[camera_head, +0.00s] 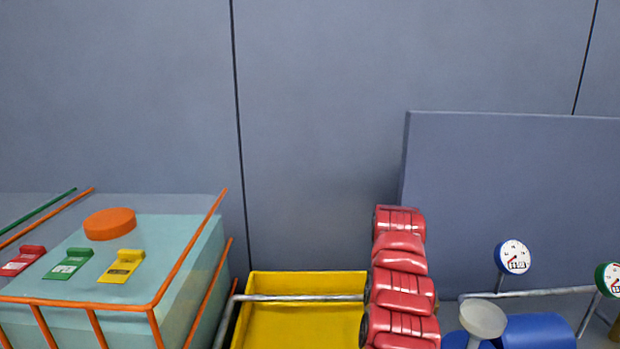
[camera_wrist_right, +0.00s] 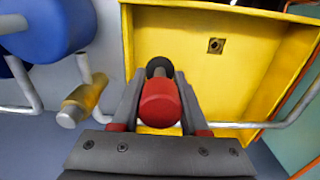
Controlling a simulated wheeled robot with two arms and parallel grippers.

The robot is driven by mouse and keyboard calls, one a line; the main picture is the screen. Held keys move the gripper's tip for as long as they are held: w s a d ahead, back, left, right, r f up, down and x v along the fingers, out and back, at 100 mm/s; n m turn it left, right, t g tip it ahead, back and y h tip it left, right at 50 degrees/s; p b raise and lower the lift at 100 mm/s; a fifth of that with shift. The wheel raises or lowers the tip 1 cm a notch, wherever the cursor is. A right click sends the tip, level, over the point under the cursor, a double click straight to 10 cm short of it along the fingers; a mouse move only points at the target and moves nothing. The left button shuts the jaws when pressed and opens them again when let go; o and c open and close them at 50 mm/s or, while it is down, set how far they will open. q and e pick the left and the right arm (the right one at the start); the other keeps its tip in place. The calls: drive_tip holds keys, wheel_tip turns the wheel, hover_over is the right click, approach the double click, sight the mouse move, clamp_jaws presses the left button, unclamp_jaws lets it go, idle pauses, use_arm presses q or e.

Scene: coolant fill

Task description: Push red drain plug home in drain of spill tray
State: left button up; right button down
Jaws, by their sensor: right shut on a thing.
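The red drain plug (camera_wrist_right: 160,103) is held between the fingers of my right gripper (camera_wrist_right: 158,85) in the right wrist view. Its grey stem and dark end (camera_wrist_right: 158,66) point away from the gripper, over the yellow spill tray (camera_wrist_right: 180,40). The drain (camera_wrist_right: 215,45) shows as a small dark square-edged hole in the tray floor, above and to the right of the plug and apart from it in the picture. In the head view the tray (camera_head: 300,330) stands low in the middle and its drain is not visible. My left gripper is in neither view.
A metal pipe (camera_head: 300,298) crosses the tray. A teal tank (camera_head: 170,240) with an orange cap (camera_head: 110,223) and orange rails stands left. Blue cylinders (camera_head: 537,331) and two gauges (camera_head: 513,257) are right. A brass-coloured fitting (camera_wrist_right: 82,102) lies left of my right gripper.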

drive_tip(key=shift+s+d, duration=0.2)
drive_tip(key=shift+d, duration=0.05)
drive_tip(key=shift+w+a+f, duration=0.15)
drive_tip(key=shift+a, duration=0.15)
drive_tip(key=a+f+m+p, duration=0.1)
drive_tip(key=a+f+m, duration=0.4)
drive_tip(key=a+m, duration=0.3)
drive_tip(key=a+f+m, duration=0.6)
drive_tip(key=a+m, duration=0.2)
drive_tip(key=m, duration=0.3)
drive_tip(key=shift+w+a+m+y+p, duration=0.2)
drive_tip(key=shift+w+m+y+p, duration=0.1)
drive_tip(key=shift+w+p, duration=0.1)
drive_tip(key=shift+f, duration=0.25)
drive_tip(key=shift+f+b, duration=2.15)
drive_tip(key=shift+f, duration=0.6)
drive_tip(key=shift+f+b, duration=0.6)
drive_tip(key=shift+b, duration=0.05)
drive_tip(key=shift+s+f+b, duration=0.3)
drive_tip(key=shift+f+b, duration=0.2)
drive_tip(key=shift+b, duration=0.1)
